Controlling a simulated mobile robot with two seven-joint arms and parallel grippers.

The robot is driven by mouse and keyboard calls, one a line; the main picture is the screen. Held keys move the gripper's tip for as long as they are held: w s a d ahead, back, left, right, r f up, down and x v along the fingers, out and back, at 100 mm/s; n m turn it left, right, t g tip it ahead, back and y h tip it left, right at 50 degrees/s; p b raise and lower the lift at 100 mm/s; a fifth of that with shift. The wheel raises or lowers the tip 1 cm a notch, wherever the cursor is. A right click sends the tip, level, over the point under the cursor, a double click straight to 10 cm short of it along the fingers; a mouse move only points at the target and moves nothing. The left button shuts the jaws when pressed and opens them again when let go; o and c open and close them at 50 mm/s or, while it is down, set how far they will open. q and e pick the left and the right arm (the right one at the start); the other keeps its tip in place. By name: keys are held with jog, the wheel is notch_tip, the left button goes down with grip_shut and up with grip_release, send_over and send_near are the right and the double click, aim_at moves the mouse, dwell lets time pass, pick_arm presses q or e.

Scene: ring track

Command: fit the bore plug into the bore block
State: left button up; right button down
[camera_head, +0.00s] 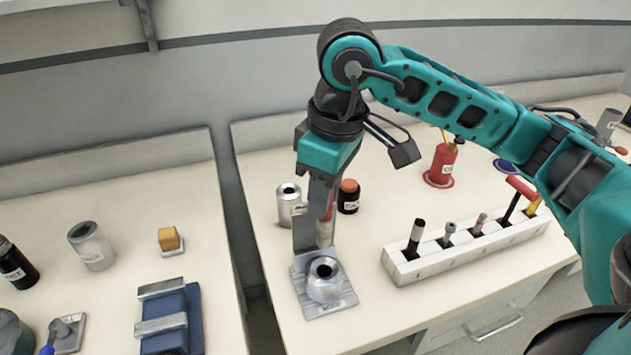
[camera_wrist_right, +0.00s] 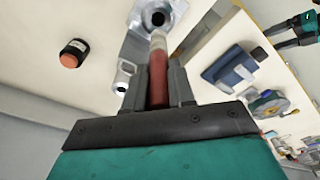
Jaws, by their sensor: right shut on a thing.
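The bore plug (camera_head: 325,234) has a red body and a pale tip. My right gripper (camera_head: 316,228) is shut on it and holds it tip down, just behind and above the bore block (camera_head: 324,286). The block is a silver round piece with a dark open bore, on a grey plate. In the right wrist view the plug (camera_wrist_right: 158,78) stands out between the fingers. Its tip shows just below the bore of the block (camera_wrist_right: 150,22) in that picture, and the bore is still visible. My left gripper (camera_wrist_right: 289,33) shows small at the upper right there; its jaws are unclear.
A silver can (camera_head: 288,204) and a dark jar with an orange lid (camera_head: 348,196) stand close behind the gripper. A white rack (camera_head: 470,247) with several tools lies to the right. A gap separates this counter from the left one, which holds a blue vise-like block (camera_head: 172,322).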

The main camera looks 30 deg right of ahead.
aim_at(324, 223)
jog(key=shift+s, duration=0.15)
jog(key=shift+f+b, duration=0.15)
jog(key=shift+b, duration=0.4)
notch_tip(324, 223, down, 4)
jog(key=b, duration=0.3)
jog(key=shift+r+b, duration=0.25)
jog(key=shift+b, duration=0.1)
jog(key=shift+f+b, duration=0.85)
jog(key=shift+f, duration=0.1)
pick_arm(q)
jog(key=shift+h, duration=0.3)
jog(key=f, duration=0.1)
jog(key=d+f, duration=0.2)
jog(key=shift+w+d+f, duration=0.25)
jog(key=shift+w+f, duration=0.05)
jog(key=shift+f, duration=0.05)
jog(key=shift+a+f+b, duration=0.15)
jog(key=shift+b, duration=0.2)
